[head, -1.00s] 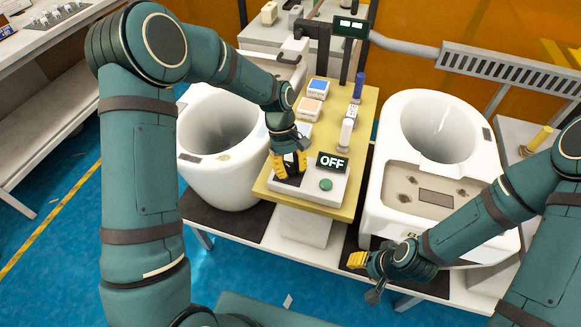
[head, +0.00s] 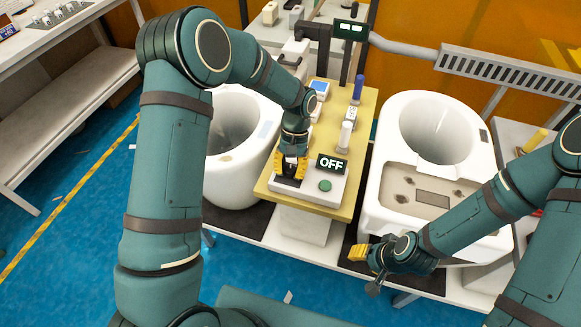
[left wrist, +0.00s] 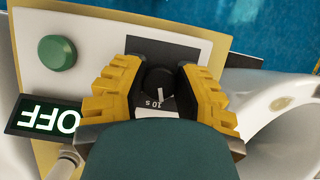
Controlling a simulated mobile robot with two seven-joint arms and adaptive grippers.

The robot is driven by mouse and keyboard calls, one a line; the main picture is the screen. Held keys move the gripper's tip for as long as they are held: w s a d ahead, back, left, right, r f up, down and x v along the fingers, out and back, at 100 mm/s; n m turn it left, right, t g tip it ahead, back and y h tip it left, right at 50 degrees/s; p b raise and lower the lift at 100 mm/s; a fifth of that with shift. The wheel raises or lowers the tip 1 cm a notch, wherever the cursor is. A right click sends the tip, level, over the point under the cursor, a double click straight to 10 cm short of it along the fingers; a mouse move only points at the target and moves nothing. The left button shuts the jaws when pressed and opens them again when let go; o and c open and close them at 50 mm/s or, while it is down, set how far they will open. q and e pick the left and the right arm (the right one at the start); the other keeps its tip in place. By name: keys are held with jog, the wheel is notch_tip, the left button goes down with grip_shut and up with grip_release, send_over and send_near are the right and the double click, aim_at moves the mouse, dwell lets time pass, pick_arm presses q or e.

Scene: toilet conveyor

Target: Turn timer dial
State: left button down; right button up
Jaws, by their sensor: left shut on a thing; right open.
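The timer dial (left wrist: 158,82) is a black knob with a white pointer line on a dark plate, with "10 s" printed beside it. In the left wrist view my left gripper (left wrist: 157,85) has its yellow fingers on both sides of the dial, shut on it. In the head view my left gripper (head: 290,168) reaches down onto the white control box (head: 312,197) and hides the dial. A display (head: 331,163) on the box reads OFF, beside a green button (head: 325,185). My right gripper (head: 366,254) is open and empty, low in front of the right toilet.
White toilet bodies stand on the left (head: 232,180) and right (head: 372,215) of the yellow board (head: 345,212). On the board behind the box are a white bottle-like item (head: 345,135) and a blue upright item (head: 358,88). A post with a small display (head: 350,28) stands behind.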

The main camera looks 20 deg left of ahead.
pick_arm(q)
jog(key=shift+m+y, duration=0.6)
jog(key=shift+m, duration=0.9)
jog(key=shift+f, duration=0.1)
jog(key=c, duration=0.7)
grip_release()
jog(key=shift+a, duration=0.1)
jog(key=shift+o, duration=0.2)
jog(key=v, duration=1.2)
jog(key=shift+s, duration=0.1)
